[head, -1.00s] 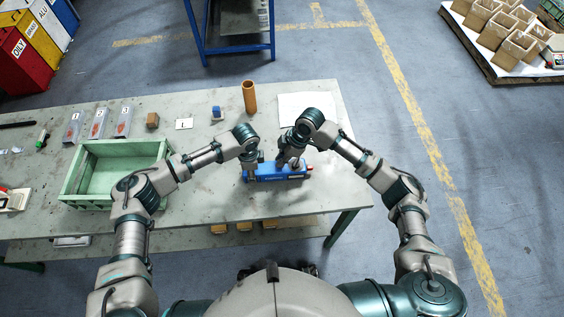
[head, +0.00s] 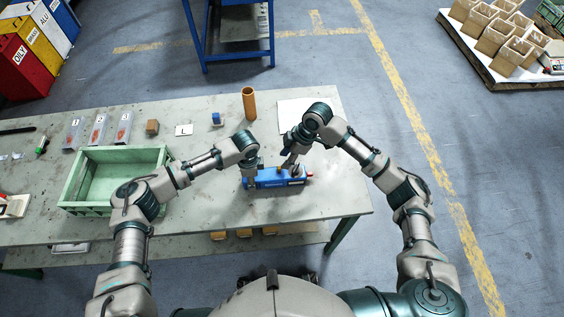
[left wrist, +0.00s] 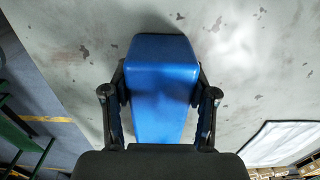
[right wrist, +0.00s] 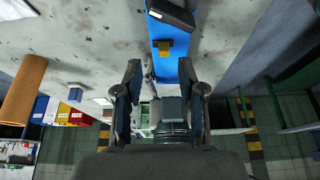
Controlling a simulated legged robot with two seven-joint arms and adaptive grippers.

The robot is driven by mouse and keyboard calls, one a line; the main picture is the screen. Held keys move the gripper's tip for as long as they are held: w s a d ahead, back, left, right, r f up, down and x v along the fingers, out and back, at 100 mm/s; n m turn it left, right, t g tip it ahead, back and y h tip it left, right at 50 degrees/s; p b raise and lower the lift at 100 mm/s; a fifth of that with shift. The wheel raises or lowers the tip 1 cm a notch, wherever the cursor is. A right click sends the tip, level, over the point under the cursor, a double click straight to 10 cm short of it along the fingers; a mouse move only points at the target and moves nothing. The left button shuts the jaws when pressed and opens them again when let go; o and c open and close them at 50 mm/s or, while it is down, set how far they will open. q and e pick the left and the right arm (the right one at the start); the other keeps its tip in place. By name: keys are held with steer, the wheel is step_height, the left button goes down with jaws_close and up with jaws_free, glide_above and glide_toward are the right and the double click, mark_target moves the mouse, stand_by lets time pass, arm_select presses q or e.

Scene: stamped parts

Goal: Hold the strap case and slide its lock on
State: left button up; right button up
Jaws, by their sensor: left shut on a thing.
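The blue strap case (head: 268,176) lies on the front right of the table, with a red piece (head: 310,174) at its right end. My left gripper (head: 252,182) is shut on the case near its left end; the left wrist view shows the blue body (left wrist: 162,85) between its two fingers. My right gripper (right wrist: 165,80) is open and empty, above and apart from the lock. Whether the lock is seated cannot be told.
A green tray (head: 164,178) stands at the left. An orange tube (head: 249,103), a blue block (head: 216,119) and a white sheet (head: 292,116) are behind the case. The table right of the case is clear to its edge.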

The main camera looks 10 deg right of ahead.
steer(key=v, duration=0.7)
steer(key=shift+r, duration=0.2)
steer(key=shift+d, duration=0.1)
arm_select(q)
steer(key=o, duration=1.6)
steer(key=shift+c, duration=0.2)
step_height(320, 180, up, 12)
steer(key=shift+w+f, duration=0.1)
